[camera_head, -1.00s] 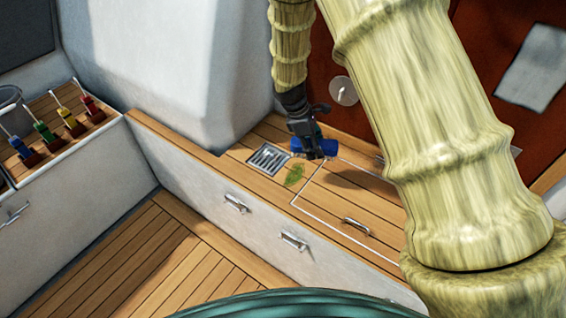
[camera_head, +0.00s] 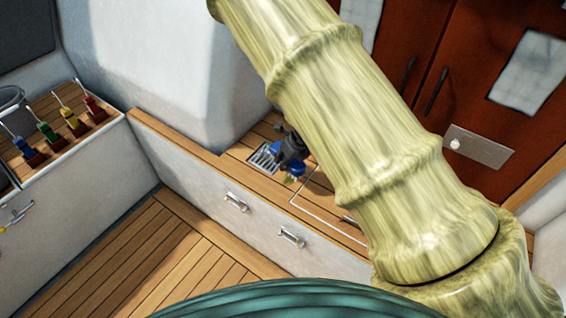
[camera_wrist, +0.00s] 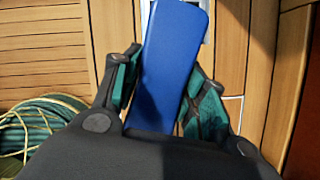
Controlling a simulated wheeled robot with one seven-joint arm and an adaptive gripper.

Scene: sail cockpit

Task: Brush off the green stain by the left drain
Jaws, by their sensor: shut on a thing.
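My gripper (camera_wrist: 160,95) is shut on a blue brush (camera_wrist: 172,60), its teal-padded fingers on either side of it. In the head view the brush (camera_head: 283,150) is low over the wooden bench, beside the left drain (camera_head: 263,156), a square metal grate partly covered by it. A small part of the green stain (camera_head: 289,180) shows just below the brush head. I cannot tell whether the bristles touch the stain. In the wrist view the stain is hidden, and a pale edge of metal shows behind the brush.
A wooden-topped box at left holds several coloured handles (camera_head: 45,131). Drawer handles (camera_head: 236,202) stick out from the white bench front. A white wall block (camera_head: 180,75) rises behind the drain. Red doors (camera_head: 440,70) stand at the right. A coiled rope (camera_wrist: 40,125) lies at left in the wrist view.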

